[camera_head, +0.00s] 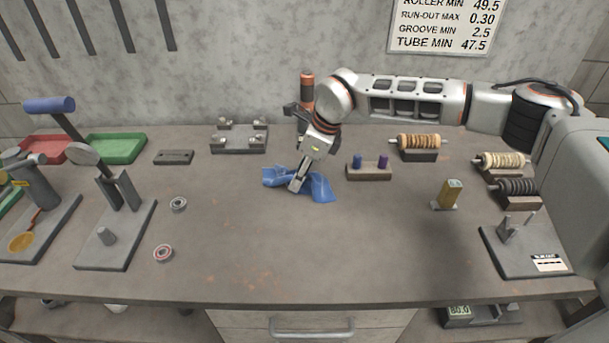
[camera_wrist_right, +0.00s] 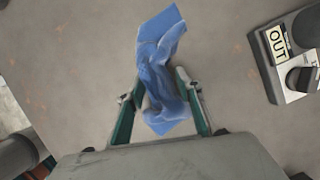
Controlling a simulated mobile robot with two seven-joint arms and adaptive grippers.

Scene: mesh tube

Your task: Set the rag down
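The blue rag (camera_head: 318,188) lies crumpled near the middle of the grey workbench. My right gripper (camera_head: 297,184) comes down over its left-centre part, with a finger in front of the cloth. In the right wrist view, the fingers of the right gripper (camera_wrist_right: 159,77) stand apart, one on each side of the bunched rag (camera_wrist_right: 160,50). Some bench shows between the left finger and the cloth. Whether the right finger touches the cloth is hard to tell. My left gripper is not in view.
A block with blue and purple pegs (camera_head: 369,171) stands just right of the rag. A grey fixture (camera_head: 238,146) is behind it on the left. The workbench (camera_head: 290,240) is clear in front of the rag.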

